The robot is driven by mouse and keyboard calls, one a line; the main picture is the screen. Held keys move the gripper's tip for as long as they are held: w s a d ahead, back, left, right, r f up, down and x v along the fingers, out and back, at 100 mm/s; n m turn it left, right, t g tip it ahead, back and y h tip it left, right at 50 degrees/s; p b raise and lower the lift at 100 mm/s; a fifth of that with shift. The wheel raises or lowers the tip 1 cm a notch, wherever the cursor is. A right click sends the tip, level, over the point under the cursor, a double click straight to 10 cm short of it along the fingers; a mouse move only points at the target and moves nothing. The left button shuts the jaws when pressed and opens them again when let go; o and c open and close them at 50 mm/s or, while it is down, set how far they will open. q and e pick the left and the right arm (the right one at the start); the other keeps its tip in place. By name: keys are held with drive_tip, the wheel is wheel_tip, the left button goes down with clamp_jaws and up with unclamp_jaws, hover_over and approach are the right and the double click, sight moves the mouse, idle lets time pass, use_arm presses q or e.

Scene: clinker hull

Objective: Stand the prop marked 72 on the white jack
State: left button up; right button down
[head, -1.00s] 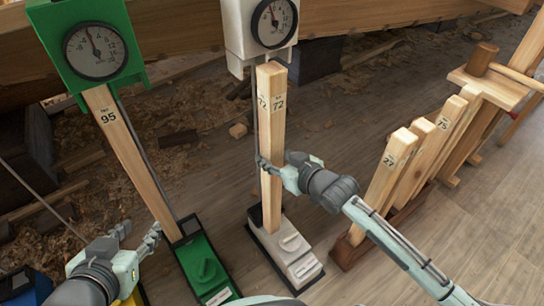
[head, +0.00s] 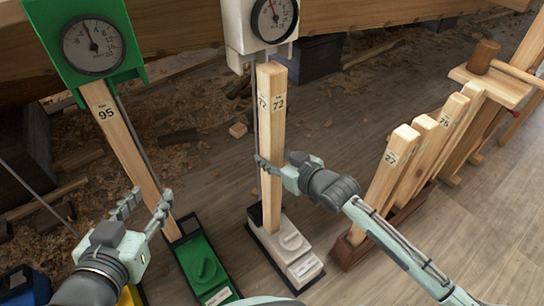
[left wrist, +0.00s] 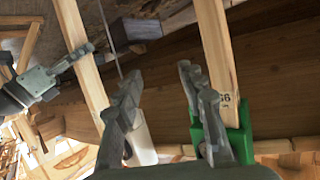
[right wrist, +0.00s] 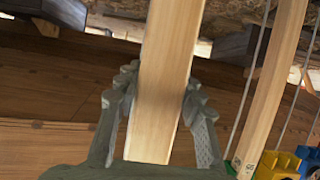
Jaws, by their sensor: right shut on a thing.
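The wooden prop marked 72 (head: 271,110) stands roughly upright, its lower end at the white jack (head: 285,245); whether it bears fully there is hard to tell. Its top is just below the white dial housing (head: 235,35); I cannot tell if they touch. My right gripper (head: 272,168) is shut around the prop's lower half, and the right wrist view shows the prop (right wrist: 168,80) between the fingers (right wrist: 160,95). My left gripper (head: 143,207) is open and empty beside the prop marked 95 (head: 125,140); the left wrist view shows its fingers (left wrist: 160,75) apart.
The prop marked 95 leans on the green jack (head: 203,270), under a green dial housing (head: 92,45). Several props, including one marked 27 (head: 385,175), stand in a brown rack (head: 350,252) at right. A mallet (head: 484,57) lies beyond. Wood shavings litter the floor.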

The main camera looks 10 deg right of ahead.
drive_tip(key=shift+w+r, duration=0.15)
drive_tip(key=shift+w, duration=0.1)
drive_tip(key=shift+w+a, duration=0.25)
drive_tip(key=shift+w, duration=0.25)
drive_tip(key=shift+w+a, duration=0.25)
drive_tip(key=shift+w, duration=0.25)
drive_tip(key=shift+w+a, duration=0.25)
drive_tip(key=shift+w, duration=0.4)
drive_tip(key=shift+w+a, duration=0.25)
drive_tip(key=shift+w, duration=0.4)
use_arm(q)
drive_tip(key=shift+w+d+r+t+h, duration=0.15)
drive_tip(key=shift+d+r+t+h, duration=0.2)
drive_tip(key=shift+r, duration=0.3)
drive_tip(key=shift+w+d+r+t+h, duration=0.15)
drive_tip(key=shift+d+r+t, duration=0.1)
drive_tip(key=shift+d+r, duration=0.3)
use_arm(e)
drive_tip(key=shift+w+a, duration=0.25)
drive_tip(key=shift+w, duration=0.35)
drive_tip(key=shift+w+a, duration=0.25)
drive_tip(key=shift+w, duration=0.3)
use_arm(q)
drive_tip(key=shift+r, duration=0.1)
drive_tip(key=shift+a+b, duration=0.1)
drive_tip(key=shift+b, duration=0.3)
use_arm(e)
drive_tip(key=shift+f, duration=0.5)
